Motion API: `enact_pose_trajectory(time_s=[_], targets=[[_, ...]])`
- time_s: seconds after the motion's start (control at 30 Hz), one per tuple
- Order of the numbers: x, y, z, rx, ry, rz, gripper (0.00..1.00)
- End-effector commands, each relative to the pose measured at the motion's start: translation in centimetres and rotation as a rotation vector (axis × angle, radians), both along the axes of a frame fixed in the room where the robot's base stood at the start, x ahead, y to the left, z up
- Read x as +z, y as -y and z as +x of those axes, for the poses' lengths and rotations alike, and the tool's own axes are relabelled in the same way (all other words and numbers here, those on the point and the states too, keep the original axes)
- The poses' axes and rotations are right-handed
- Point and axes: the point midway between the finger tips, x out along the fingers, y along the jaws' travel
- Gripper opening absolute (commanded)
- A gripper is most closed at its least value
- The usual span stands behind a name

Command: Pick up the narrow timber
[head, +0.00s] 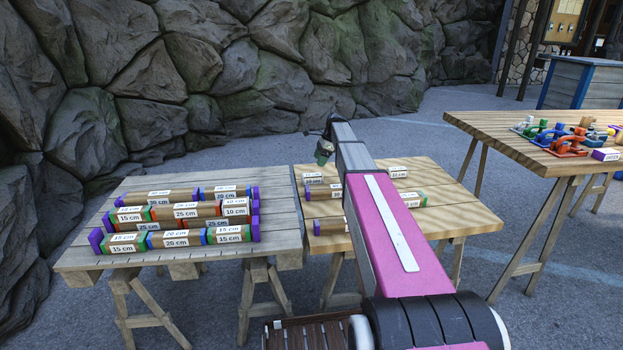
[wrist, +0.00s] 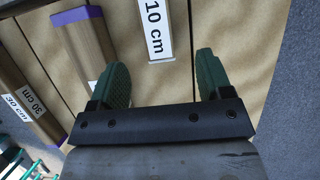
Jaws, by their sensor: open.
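Timbers with white length labels lie on the right-hand trestle table (head: 440,208); I cannot tell for sure which is the narrow timber. In the wrist view, a white label reading "10 cm" (wrist: 156,28) lies just beyond the gap between my fingers; the edges of any piece under it are unclear. A brown timber with a purple end (wrist: 88,50) lies to its left, and a timber marked "30 cm" (wrist: 28,98) lies farther left. My gripper (wrist: 160,68) is open and empty, with green fingertips. In the head view my gripper (head: 325,150) is partly hidden by my arm.
The left trestle table (head: 80,262) holds several rows of labelled timbers with coloured ends. My arm hides part of the right-hand table. Another table (head: 490,125) at the far right bears coloured clamps. A rock wall (head: 240,90) stands behind.

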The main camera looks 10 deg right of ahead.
Motion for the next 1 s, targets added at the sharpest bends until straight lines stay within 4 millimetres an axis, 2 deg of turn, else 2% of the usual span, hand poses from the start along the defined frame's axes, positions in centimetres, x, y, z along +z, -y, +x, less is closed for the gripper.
enact_pose_trajectory(time_s=[0.23,0.47,0.8,1.0], targets=[[-3.4,-1.4,0.0,0.000,-0.001,0.000,0.72],[-4.8,-2.0,-0.1,0.001,-0.001,0.000,0.72],[-8.8,-3.4,-0.4,0.000,-0.001,0.000,0.72],[-9.2,-3.6,-0.4,0.000,0.000,0.000,0.72]])
